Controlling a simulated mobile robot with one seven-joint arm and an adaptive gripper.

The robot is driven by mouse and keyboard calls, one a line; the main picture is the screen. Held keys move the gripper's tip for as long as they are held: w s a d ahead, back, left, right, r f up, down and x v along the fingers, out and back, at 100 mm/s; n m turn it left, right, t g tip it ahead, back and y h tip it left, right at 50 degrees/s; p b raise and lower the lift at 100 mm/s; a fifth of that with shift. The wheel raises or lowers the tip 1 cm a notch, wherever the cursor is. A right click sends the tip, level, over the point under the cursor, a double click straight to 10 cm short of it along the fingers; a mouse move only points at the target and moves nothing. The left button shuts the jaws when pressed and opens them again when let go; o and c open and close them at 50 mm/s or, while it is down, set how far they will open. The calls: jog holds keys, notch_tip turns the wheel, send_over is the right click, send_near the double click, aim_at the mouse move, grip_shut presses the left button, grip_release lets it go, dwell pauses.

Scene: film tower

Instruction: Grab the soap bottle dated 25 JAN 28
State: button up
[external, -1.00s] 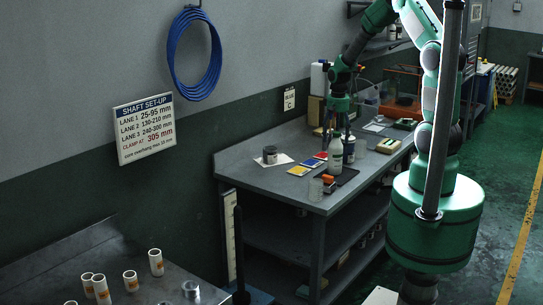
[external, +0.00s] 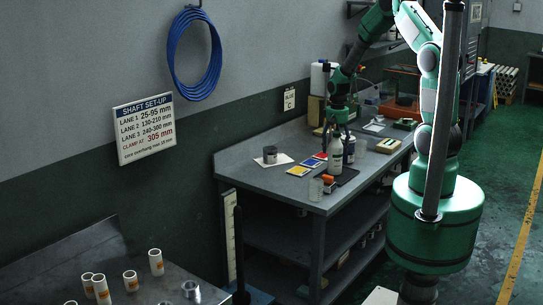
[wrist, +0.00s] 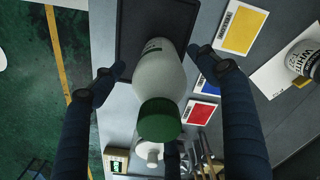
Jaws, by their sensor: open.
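A white soap bottle with a green cap (wrist: 160,120) stands between my gripper's spread fingers in the wrist view. Its label shows only as a sliver near the far edge, and I cannot read a date. In the external view the white bottle (external: 335,156) stands near the bench's front edge with my gripper (external: 337,136) just above and around its top. My gripper (wrist: 158,63) is open, a finger on each side of the bottle, with gaps visible. A second white bottle (wrist: 150,153) is behind the green cap, partly hidden; its date is not visible.
A dark tray (wrist: 126,30) lies at the bottle's base. Yellow (wrist: 242,30), blue and red (wrist: 200,113) cards lie beside it.

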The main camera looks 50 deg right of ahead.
aim_at(336, 133)
dwell(0.4)
jog(key=shift+r, duration=0.1)
jog(key=c, duration=1.8)
jog(key=shift+r, duration=0.15)
jog(key=shift+r, duration=0.55)
notch_tip(336, 133, up, 2)
jog(key=shift+w+r, duration=0.1)
jog(key=s+a, duration=0.2)
jog(key=s, duration=0.3)
jog(key=s+a+r, duration=0.1)
jog(key=s+a, duration=0.1)
jog(key=s, duration=0.3)
jog(key=s+a+p, duration=0.1)
jog(key=s+a, duration=0.1)
jog(key=s, duration=0.3)
jog(key=shift+a+r, duration=0.1)
jog(key=shift+r, duration=0.1)
